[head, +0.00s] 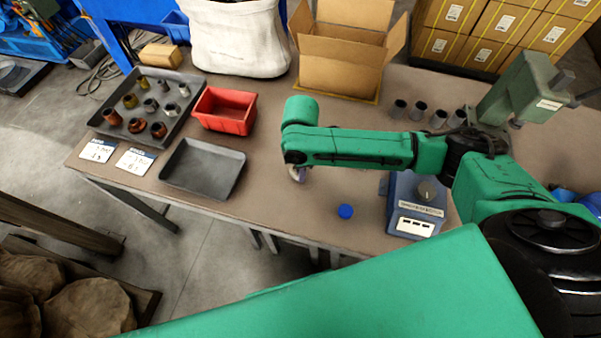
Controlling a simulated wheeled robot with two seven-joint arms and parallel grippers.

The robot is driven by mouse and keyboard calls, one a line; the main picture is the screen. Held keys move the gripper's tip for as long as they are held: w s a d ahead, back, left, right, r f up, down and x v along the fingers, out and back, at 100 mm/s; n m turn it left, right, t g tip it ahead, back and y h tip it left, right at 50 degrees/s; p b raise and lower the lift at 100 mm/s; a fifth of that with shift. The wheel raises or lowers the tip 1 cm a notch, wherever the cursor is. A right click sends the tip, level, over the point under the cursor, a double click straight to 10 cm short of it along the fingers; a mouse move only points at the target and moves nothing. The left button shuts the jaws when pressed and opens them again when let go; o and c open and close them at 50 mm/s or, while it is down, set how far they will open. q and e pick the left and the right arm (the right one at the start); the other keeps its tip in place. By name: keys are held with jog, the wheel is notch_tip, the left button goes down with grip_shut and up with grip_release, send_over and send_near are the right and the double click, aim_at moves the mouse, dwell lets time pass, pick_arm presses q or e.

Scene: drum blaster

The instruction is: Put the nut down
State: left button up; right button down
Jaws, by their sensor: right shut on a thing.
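My right arm comes in from the right, and my right gripper (298,174) points down over the middle of the table. It is shut on the nut, which is mostly hidden under the wrist; only a small pale and dark patch shows there. A grey tray (172,128) at the left holds several metal nuts and fittings, some copper-brown and some dark or silvery. An empty dark grey tray (203,169) lies nearer, to the left of my right gripper. My left gripper is not in view.
A red bin (225,110) stands between the trays and my right arm. An open cardboard box (340,70), a white sack (237,38) and several grey cylinders (418,110) stand behind. Brown table is bare around the gripper.

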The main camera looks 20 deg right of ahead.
jog(key=shift+f, duration=0.7)
jog(key=shift+f, duration=0.15)
jog(key=c, duration=1)
grip_release()
notch_tip(320, 180, up, 12)
jog(key=shift+r, duration=0.2)
